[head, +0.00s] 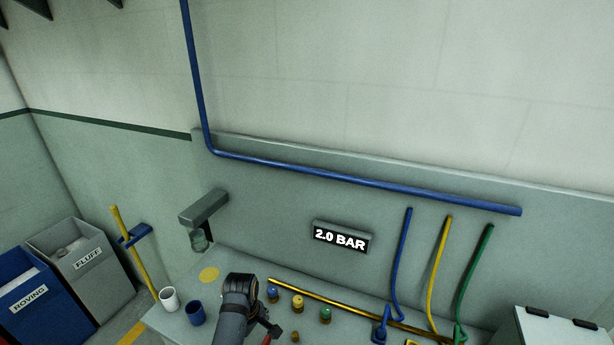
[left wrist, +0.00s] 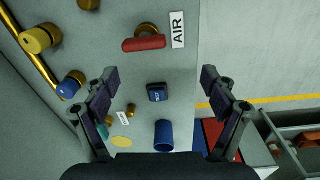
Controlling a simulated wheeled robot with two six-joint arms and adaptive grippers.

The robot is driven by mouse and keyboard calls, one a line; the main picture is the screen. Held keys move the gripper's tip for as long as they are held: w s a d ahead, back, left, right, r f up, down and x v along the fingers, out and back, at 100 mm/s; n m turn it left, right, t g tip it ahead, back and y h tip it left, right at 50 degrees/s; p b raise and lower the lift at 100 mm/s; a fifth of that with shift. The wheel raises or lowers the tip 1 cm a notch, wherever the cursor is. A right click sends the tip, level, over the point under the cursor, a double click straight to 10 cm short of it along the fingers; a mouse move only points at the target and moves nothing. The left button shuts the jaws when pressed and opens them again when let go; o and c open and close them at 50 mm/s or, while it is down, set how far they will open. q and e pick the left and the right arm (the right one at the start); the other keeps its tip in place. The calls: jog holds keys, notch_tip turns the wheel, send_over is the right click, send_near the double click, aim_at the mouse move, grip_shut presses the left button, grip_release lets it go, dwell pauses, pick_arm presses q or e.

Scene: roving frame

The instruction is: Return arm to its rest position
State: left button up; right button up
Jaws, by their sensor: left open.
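My left arm (head: 236,305) comes up from the bottom of the head view, over the bench. In the left wrist view my left gripper (left wrist: 159,82) is open, with its two dark fingers wide apart and nothing held between them. A small dark blue block (left wrist: 157,92) shows between the fingers, apart from both. A blue cup (left wrist: 164,135) lies below it in the picture. A red handle (left wrist: 144,43) is above it, beside the AIR label (left wrist: 178,30). My right gripper is in neither view.
On the bench, a white cup (head: 169,299) and the blue cup (head: 195,313) stand left of my arm. Yellow (head: 298,301), blue and green knobs and a brass pipe are to its right. A 2.0 BAR display (head: 340,238) and coloured hoses are on the back panel. Bins (head: 85,265) stand left.

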pick_arm(q)
jog(key=s+a+r+m+t, duration=0.2)
jog(key=s+a+r+m, duration=0.15)
jog(key=s+m, duration=0.45)
jog(key=s+a+r+m+t, duration=0.1)
jog(key=s+a+r+m, duration=0.25)
jog(key=s+m, duration=0.45)
jog(key=s+a+f+n+b, duration=0.1)
jog(key=s+f+b, duration=0.15)
jog(key=f, duration=0.95)
jog(key=s+a+f+n+g+y+b, duration=0.1)
jog(key=f+b, duration=0.2)
jog(key=f, duration=0.8)
jog(key=s+a+f+n+b, duration=0.1)
jog(key=f+b, duration=0.1)
jog(key=f, duration=1)
jog(key=s+a+f+g+b, duration=0.1)
jog(key=s+f+b, duration=0.4)
jog(key=s+f, duration=1.3)
notch_tip(320, 180, down, 4)
jog(key=shift+s+r+b, duration=0.15)
jog(key=shift+r+b, duration=0.05)
jog(key=shift+b, duration=0.1)
